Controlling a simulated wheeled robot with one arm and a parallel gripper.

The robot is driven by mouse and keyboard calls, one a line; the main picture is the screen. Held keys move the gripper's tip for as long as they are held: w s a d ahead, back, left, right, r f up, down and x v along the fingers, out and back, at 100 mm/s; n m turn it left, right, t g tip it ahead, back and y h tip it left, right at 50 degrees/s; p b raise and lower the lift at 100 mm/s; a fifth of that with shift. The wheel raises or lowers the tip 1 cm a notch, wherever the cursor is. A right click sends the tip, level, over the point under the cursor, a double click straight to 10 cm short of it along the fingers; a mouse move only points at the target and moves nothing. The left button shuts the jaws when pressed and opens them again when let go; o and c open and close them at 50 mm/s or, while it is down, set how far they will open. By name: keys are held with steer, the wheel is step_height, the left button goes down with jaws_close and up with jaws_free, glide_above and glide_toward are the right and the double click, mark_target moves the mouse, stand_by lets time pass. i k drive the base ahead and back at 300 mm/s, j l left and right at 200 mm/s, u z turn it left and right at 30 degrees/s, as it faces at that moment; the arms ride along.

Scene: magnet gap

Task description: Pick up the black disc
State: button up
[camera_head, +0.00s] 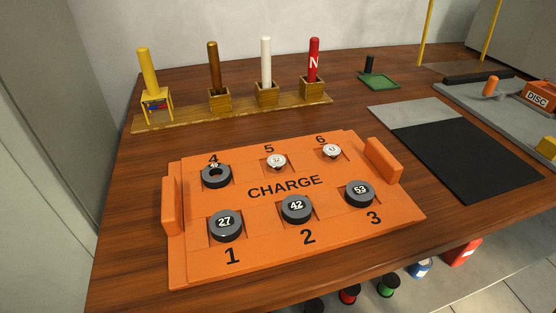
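An orange tray (275,216) marked CHARGE lies on the wooden table and has numbered places 1 to 6. Dark grey to black round discs sit in its front row: one labelled 27 (225,226) at place 1, one labelled 42 (296,210) at place 2, and one labelled 53 (359,194) at place 3. A dark ring-shaped piece (216,177) sits at place 4. Small silver pieces sit at place 5 (276,162) and place 6 (332,151). I cannot tell which dark disc the task means. My gripper is not in view.
Upright yellow (147,73), brown (214,68), white (265,62) and red (314,60) rods stand on a wooden strip behind the tray. A flat grey-and-black mat (470,160) lies at right, near a grey fixture with an orange DISC block (540,97). Bare table surrounds the tray.

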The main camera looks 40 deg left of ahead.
mark_target(225, 225)
steer(key=u, duration=2.15)
